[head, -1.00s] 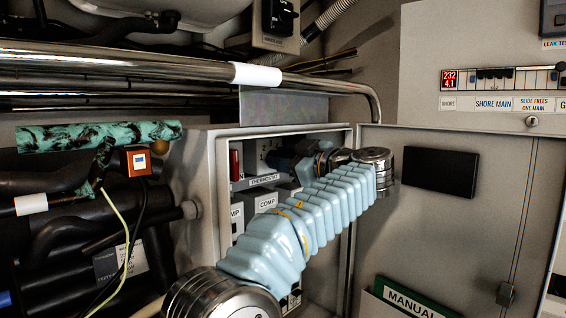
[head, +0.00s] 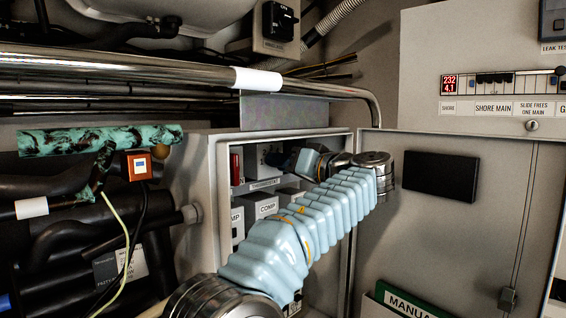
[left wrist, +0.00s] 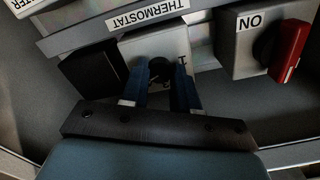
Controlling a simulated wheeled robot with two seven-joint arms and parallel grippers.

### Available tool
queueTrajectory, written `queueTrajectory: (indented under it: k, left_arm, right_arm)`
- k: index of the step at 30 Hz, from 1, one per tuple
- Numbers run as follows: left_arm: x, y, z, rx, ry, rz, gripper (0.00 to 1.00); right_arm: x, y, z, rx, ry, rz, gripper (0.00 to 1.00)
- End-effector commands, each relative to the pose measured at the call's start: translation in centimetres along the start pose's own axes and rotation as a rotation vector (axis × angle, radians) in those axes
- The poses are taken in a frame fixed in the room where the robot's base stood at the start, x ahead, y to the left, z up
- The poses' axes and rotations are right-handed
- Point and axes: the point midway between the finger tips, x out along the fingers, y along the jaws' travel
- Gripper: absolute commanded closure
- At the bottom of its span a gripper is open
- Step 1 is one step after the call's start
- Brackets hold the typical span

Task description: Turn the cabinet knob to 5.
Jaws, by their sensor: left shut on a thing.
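The cabinet knob is a small black round knob (left wrist: 160,70) on a pale box with printed digits, beside the THERMOSTAT label (left wrist: 145,14). My left gripper (left wrist: 160,82) has its two blue fingers on either side of the knob and is shut on it. The knob's pointer and exact setting are mostly hidden between the fingers. In the head view the open cabinet (head: 207,165) stands in the middle, and my left gripper (head: 284,159) reaches to the box above the THERMOSTAT label (head: 264,184). The knob is hidden there. My right gripper is not in view.
A red switch handle (left wrist: 290,50) beside an ON label is close to the knob's box. COMP boxes (head: 261,206) sit lower in the cabinet. The cabinet door (head: 430,235) is open to the right. A chrome rail (head: 190,68) crosses above.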

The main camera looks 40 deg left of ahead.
Motion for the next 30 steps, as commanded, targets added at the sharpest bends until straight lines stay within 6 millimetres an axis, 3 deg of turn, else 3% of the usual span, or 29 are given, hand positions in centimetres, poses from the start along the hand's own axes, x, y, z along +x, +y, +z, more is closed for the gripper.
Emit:
queueTrajectory:
  k: [12,30]
  left_arm:
    - [-0.08,0.03,-0.01,0.272,-0.001,0.002,1.00]
    - [-0.07,0.05,0.06,0.352,-0.001,0.002,1.00]
  right_arm:
    - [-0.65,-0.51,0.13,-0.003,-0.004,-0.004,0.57]
    - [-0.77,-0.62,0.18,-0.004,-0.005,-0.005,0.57]
